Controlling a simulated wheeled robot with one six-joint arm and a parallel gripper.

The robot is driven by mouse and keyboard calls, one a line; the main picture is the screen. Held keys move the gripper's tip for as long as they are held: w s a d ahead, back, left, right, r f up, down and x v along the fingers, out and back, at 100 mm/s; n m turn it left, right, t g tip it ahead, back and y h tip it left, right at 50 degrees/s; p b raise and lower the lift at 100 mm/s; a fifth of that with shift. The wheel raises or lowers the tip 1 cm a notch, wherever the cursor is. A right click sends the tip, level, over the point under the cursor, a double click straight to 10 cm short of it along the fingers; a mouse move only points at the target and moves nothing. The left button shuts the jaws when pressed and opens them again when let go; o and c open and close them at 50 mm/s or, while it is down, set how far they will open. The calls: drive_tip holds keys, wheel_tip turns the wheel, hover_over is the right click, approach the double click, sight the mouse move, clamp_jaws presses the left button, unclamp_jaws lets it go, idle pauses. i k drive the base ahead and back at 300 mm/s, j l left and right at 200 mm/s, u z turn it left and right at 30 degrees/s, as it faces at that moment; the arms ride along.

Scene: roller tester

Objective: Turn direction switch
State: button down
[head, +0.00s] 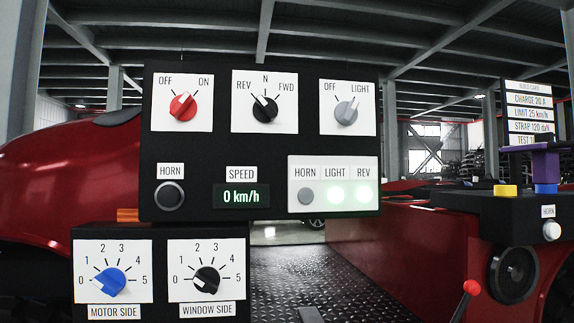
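The direction switch (265,108) is a black rotary knob on a white plate marked REV, N and FWD, in the top middle of the black control panel in the head view. Its pale pointer tilts up and to the left, toward REV. The speed display (241,196) reads 0 km/h. My gripper is not seen in this view.
A red OFF/ON knob (183,106) and a grey OFF/LIGHT knob (346,112) flank the switch. Below are a horn button (170,195), a blue motor side dial (109,282) and a black window side dial (207,280). A red-tipped lever (471,288) stands at right.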

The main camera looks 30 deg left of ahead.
sight(264, 109)
drive_tip(key=u, duration=1.4)
